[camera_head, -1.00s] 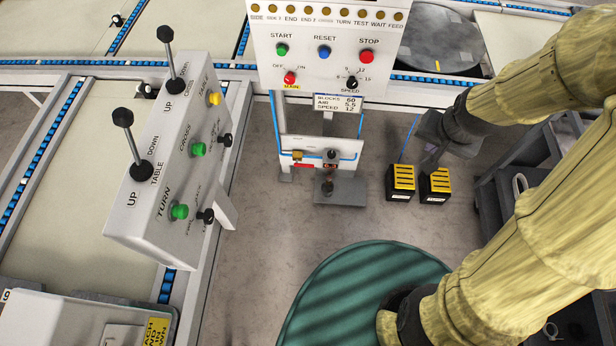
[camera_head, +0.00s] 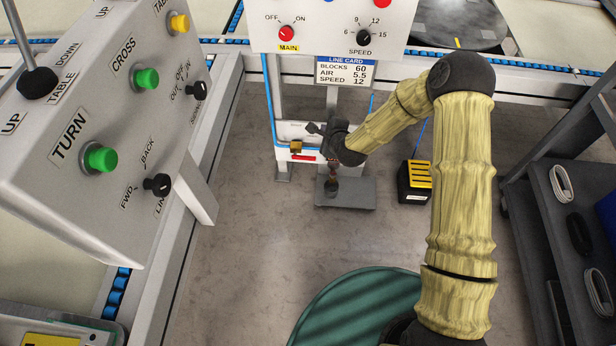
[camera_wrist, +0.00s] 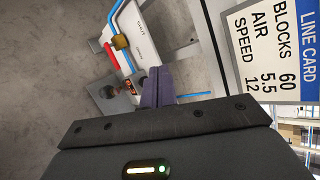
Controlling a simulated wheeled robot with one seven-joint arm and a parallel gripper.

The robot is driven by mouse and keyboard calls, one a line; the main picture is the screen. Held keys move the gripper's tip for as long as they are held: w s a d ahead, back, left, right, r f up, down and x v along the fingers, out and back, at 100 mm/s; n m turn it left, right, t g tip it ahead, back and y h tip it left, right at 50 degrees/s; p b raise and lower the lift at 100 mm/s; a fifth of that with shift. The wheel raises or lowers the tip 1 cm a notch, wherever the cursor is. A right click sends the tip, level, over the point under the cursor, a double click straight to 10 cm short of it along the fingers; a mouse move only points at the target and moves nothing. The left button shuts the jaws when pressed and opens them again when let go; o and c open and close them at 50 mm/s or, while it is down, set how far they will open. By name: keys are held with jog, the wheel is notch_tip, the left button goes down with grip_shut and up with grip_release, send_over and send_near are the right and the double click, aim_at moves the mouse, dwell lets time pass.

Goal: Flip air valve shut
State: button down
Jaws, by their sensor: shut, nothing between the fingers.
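The air valve has a brass body (camera_head: 296,147) and a red handle (camera_head: 303,158) on the low white panel under the control box. The handle lies flat, along the panel's long side. Both show in the wrist view, the brass body (camera_wrist: 121,41) and the red handle (camera_wrist: 112,56). My gripper (camera_head: 313,128) is at the panel, just right of and above the brass body in the head view. In the wrist view my fingers (camera_wrist: 158,86) are together and empty, apart from the handle. My wrist hides the panel's right part in the head view.
A blue air line (camera_head: 268,100) runs down to the panel. The line card (camera_head: 342,72) hangs just above my gripper. A grey foot plate (camera_head: 350,196) is below. A black and yellow block (camera_head: 414,182) stands right on the floor. The button console (camera_head: 100,130) is left.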

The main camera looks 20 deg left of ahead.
jog(key=s+a+f+m+t+h+b, duration=0.1)
jog(key=f+m+b, duration=0.7)
jog(key=f, duration=0.8)
jog(key=s+a+f+m+t+h+b, duration=0.2)
jog(key=f+m+b, duration=0.6)
jog(key=f, duration=0.9)
jog(key=shift+a+m+t, duration=0.9)
jog(key=shift+a, duration=0.25)
jog(key=shift+b, duration=0.3)
jog(key=b+x, duration=0.6)
jog(key=x, duration=0.4)
jog(key=shift+d+r+b, duration=0.1)
jog(key=shift+r+b, duration=0.45)
jog(key=shift+r, duration=1.45)
